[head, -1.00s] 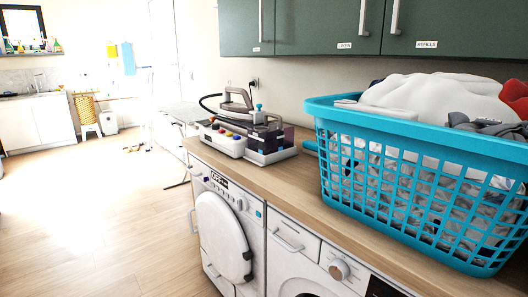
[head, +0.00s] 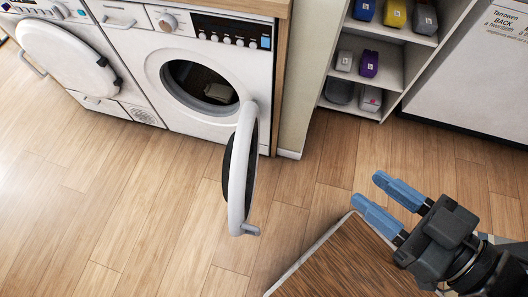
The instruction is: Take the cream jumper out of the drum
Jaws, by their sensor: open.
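The washing machine (head: 203,110) stands at upper centre under the counter. Its round door (head: 241,165) is swung open toward me, to the right of the opening. Inside the dark drum (head: 190,78) lies a small pale cream patch of cloth (head: 217,92), likely the jumper; most of it is hidden in shadow. My gripper (head: 382,198) is at the lower right, its two blue fingers apart and empty. It is well to the right of the door and drum, above the edge of a brown wooden top.
A wood-topped surface (head: 345,262) with a pale edge fills the lower middle right. A shelf unit (head: 388,58) with several small boxes stands at upper right. A second machine with its white round door (head: 66,57) shut is at left. The floor before the machines is clear.

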